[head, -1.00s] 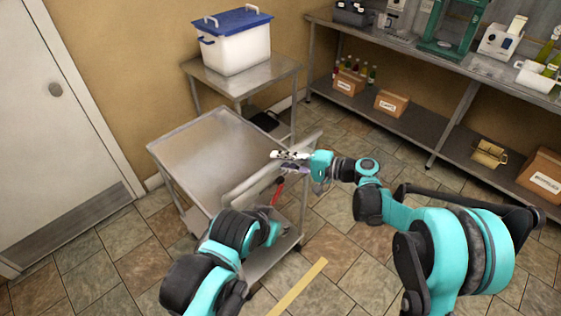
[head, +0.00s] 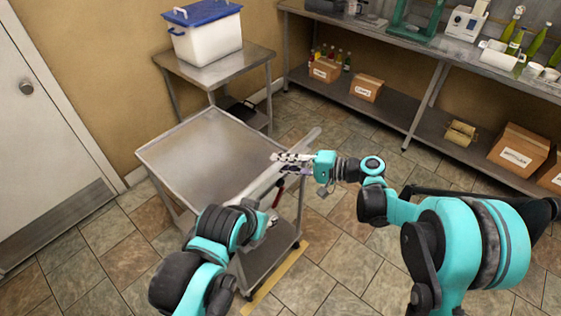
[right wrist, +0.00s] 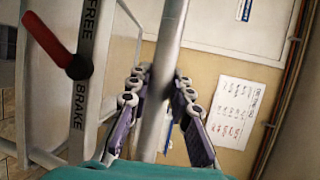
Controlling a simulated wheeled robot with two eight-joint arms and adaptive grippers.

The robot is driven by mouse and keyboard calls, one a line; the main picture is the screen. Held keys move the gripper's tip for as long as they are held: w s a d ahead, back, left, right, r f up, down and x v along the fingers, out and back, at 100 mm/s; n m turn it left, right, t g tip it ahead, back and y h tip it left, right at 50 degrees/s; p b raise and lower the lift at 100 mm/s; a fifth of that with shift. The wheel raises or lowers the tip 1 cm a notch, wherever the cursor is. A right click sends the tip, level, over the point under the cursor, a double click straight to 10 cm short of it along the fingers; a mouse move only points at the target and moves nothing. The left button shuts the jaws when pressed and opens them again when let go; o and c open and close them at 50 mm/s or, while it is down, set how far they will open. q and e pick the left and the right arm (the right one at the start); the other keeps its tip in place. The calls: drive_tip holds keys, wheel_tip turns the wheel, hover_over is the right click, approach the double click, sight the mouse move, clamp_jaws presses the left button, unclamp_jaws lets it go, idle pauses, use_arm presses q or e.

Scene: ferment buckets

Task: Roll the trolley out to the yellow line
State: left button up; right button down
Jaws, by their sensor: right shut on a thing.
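The grey steel trolley (head: 205,160) stands in front of the small table, with a bare top shelf. Its push handle (head: 312,138) is along its right side. My right gripper (head: 283,162) is shut on the handle; the right wrist view shows the fingers on both sides of the bar (right wrist: 158,100). A red brake lever (right wrist: 48,38) is up toward the FREE mark. The yellow line (head: 275,280) lies on the floor along the trolley's near right side, close to its wheels. My left arm reaches toward the handle; its gripper is hidden.
A white bucket with a blue lid (head: 207,38) stands on the small steel table (head: 222,68) behind the trolley. A long steel bench (head: 440,60) with boxes below is at the right. A white door (head: 40,110) is at the left. Tiled floor between trolley and bench is free.

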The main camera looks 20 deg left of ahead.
drive_tip(key=c, duration=1.3)
unclamp_jaws()
drive_tip(key=shift+c, duration=0.2)
drive_tip(key=d+r, duration=0.2)
drive_tip(key=d, duration=0.9)
drive_tip(key=shift+d, duration=0.4)
drive_tip(key=s+d+f+t+h, duration=0.2)
drive_tip(key=s+d+h, duration=0.6)
drive_tip(key=d, duration=0.4)
drive_tip(key=s+d+f+t+h, duration=0.2)
drive_tip(key=s+d+t+h, duration=0.3)
drive_tip(key=s+d+h, duration=0.3)
drive_tip(key=s+d, duration=0.1)
drive_tip(key=d, duration=0.3)
drive_tip(key=shift+n, duration=0.4)
